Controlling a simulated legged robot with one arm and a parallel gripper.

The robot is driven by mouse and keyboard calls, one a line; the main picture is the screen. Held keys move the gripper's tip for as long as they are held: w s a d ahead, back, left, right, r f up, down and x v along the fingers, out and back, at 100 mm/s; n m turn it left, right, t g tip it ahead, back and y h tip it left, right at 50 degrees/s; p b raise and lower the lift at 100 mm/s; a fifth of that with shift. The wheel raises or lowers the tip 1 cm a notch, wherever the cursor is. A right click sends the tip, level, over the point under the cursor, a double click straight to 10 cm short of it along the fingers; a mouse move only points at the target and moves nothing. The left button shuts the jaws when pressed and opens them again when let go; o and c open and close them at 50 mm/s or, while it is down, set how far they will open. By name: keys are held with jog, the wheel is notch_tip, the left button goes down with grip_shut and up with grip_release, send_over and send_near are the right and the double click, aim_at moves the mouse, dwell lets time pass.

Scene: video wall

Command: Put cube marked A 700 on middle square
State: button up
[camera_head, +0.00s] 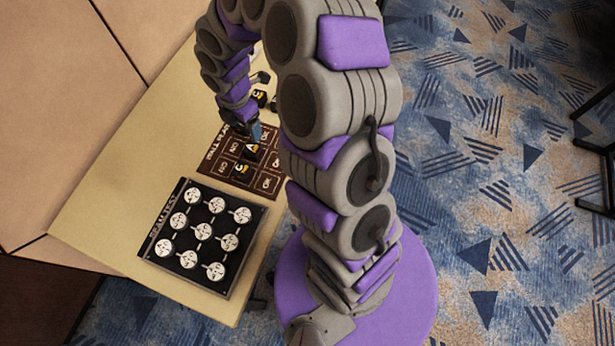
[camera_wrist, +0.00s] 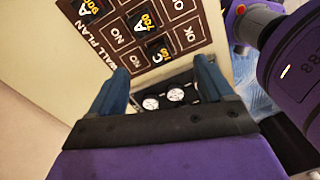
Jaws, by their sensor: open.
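The cube marked A 700 (camera_wrist: 143,20) is black with yellow and white print. It sits on the brown wall plan board (camera_wrist: 200,30), apparently in the middle square, between a NO and an OK square. In the head view the cube (camera_head: 251,151) is just below my gripper (camera_head: 248,130). In the wrist view my gripper (camera_wrist: 160,82) is open, with nothing between its blue fingers. A C 700 cube (camera_wrist: 158,48) sits on the adjacent square, nearer the fingers. Another A cube, seemingly 900 (camera_wrist: 90,8), is cut off at the top edge.
A black beam test board (camera_head: 168,262) with several round white markers lies on the tan table (camera_head: 100,215) near its front end. Another black cube (camera_head: 260,97) is partly hidden beside my arm. Patterned carpet lies to the right.

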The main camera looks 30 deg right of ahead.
jog(key=s+r+m, duration=0.9)
jog(key=s+r, duration=0.3)
jog(key=s+r+m, duration=0.3)
jog(key=s+m, duration=0.3)
jog(key=s, duration=0.3)
jog(key=s+r+m+g, duration=0.1)
jog(key=s+r+m, duration=0.2)
jog(key=s+m, duration=0.4)
jog(key=s, duration=0.3)
jog(key=shift+d+g, duration=0.3)
jog(key=shift+d, duration=0.1)
